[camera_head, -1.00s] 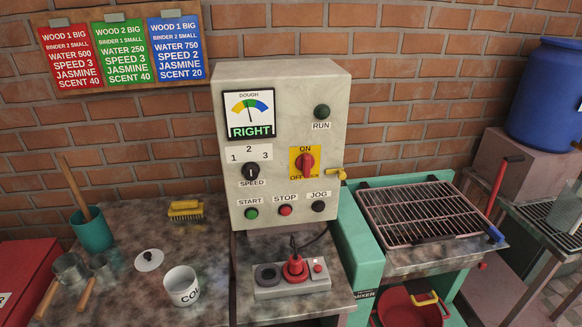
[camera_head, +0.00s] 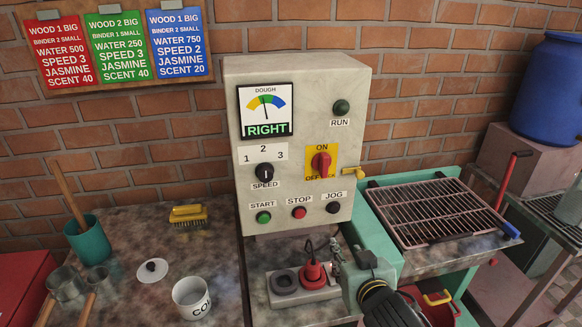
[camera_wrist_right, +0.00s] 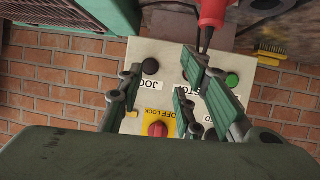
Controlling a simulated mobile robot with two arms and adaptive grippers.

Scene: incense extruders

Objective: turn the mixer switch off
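The mixer switch (camera_head: 320,163) is a red rotary knob on a yellow plate, marked ON above and OFF below, on the cream control box (camera_head: 305,85). Its handle stands about upright, towards ON. It also shows upside down in the right wrist view (camera_wrist_right: 158,130), where the plate reads OFF LOCK. My right gripper (camera_head: 341,258) is below and slightly right of the switch, in front of the box's lower edge, touching nothing that I can see. In the right wrist view its fingers (camera_wrist_right: 165,85) are spread apart and empty. My left gripper is not in view.
A yellow padlock-like piece (camera_head: 352,181) sticks out right of the switch. START, STOP and JOG buttons (camera_head: 299,212) sit below it. A red plug (camera_head: 312,274) with a cable stands under the box. A wire rack (camera_head: 450,212) lies to the right.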

